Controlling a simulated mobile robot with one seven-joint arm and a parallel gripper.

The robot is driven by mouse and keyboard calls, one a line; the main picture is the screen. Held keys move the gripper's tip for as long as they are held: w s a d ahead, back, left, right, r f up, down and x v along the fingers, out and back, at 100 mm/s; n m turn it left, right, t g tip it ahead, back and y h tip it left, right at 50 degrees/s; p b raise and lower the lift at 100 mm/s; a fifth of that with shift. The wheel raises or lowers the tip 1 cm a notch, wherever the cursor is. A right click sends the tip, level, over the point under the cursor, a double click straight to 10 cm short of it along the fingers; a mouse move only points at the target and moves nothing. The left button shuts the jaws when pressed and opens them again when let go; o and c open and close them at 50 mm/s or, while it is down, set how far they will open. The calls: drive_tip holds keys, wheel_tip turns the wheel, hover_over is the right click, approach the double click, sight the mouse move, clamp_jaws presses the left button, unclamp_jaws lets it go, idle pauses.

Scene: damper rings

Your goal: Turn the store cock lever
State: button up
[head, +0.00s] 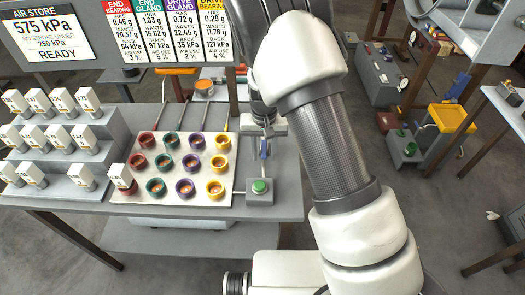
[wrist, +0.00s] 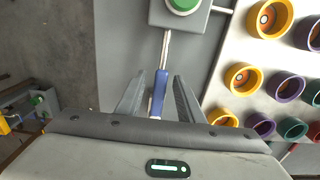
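A lever with a blue grip and a metal rod (wrist: 161,85) shows in the wrist view, lined up with the grey box that carries a green button (wrist: 184,4); I take it for the store cock lever. In the head view, its blue grip (head: 264,149) stands behind the green-button box (head: 259,188) at the table's right end. My gripper (wrist: 158,88) is open, one finger on each side of the blue grip, with gaps on both sides. In the head view my gripper (head: 266,128) is partly hidden by my arm.
A pale board (head: 150,188) with several red, green, purple and yellow rings lies left of the box. White labelled blocks (head: 40,140) stand further left. A sign (head: 45,38) reads AIR STORE 575 kPa, READY. A second green-button box (head: 405,146) and a yellow tray (head: 450,117) are at right.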

drive_tip(key=shift+r, duration=0.15)
drive_tip(key=shift+r+p, duration=0.7)
drive_tip(key=shift+r, duration=0.2)
drive_tip(key=shift+r+p, duration=1.85)
drive_tip(key=shift+r, duration=1.15)
drive_tip(key=shift+r, duration=0.1)
